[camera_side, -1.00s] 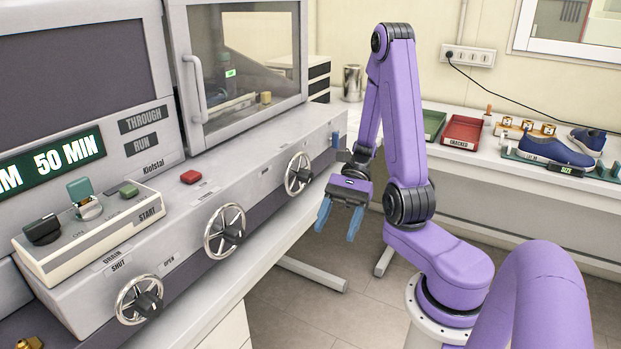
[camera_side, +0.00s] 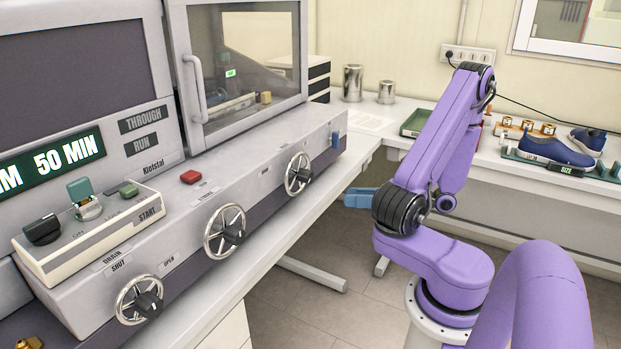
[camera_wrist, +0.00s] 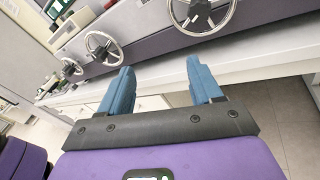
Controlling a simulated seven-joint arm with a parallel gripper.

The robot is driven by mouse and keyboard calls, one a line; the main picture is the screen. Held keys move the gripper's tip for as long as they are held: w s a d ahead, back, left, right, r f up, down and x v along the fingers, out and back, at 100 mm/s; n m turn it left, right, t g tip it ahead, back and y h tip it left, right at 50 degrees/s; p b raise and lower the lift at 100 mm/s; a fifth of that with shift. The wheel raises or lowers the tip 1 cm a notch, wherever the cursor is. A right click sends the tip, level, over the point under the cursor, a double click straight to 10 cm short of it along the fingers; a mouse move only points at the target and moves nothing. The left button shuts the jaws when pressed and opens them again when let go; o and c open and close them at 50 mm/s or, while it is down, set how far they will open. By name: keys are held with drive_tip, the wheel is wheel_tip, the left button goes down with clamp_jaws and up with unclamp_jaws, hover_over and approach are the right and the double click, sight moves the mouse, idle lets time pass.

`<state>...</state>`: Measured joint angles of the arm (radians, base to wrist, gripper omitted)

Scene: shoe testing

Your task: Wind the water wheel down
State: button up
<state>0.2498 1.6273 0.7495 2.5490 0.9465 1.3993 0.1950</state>
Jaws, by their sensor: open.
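Three spoked metal handwheels with dark knobs are on the machine's front: a lower left one (camera_side: 139,300), a middle one (camera_side: 225,232) and a right one (camera_side: 298,174). I cannot read which is the water wheel. The wrist view shows a large wheel at the top (camera_wrist: 205,15), another at left centre (camera_wrist: 103,47) and a smaller one further left (camera_wrist: 72,68). My gripper (camera_side: 358,197) is to the right of the right wheel, apart from it, partly hidden by my arm. In the wrist view its blue fingers (camera_wrist: 160,68) are open and empty, pointing toward the machine front.
The machine's control box (camera_side: 90,235) has a green START button and a dark knob. A red button (camera_side: 190,177) sits on the ledge. A glass door (camera_side: 245,70) stands above. Blue shoes (camera_side: 550,150) and a green tray (camera_side: 415,122) lie on the back bench.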

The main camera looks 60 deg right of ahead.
sight(311, 178)
drive_tip(key=w+d+m+h, duration=0.1)
drive_tip(key=w+h, duration=0.1)
drive_tip(key=w, duration=0.3)
drive_tip(key=w+d+m+t+h, duration=0.1)
drive_tip(key=w+m, duration=0.1)
drive_tip(key=w, duration=0.2)
drive_tip(key=w+d+m+t+h, duration=0.1)
drive_tip(key=w+m+h, duration=0.1)
drive_tip(key=w, duration=0.3)
drive_tip(key=shift+w+f+h, duration=0.1)
drive_tip(key=shift+w+h, duration=0.2)
idle(0.3)
drive_tip(key=c, duration=1)
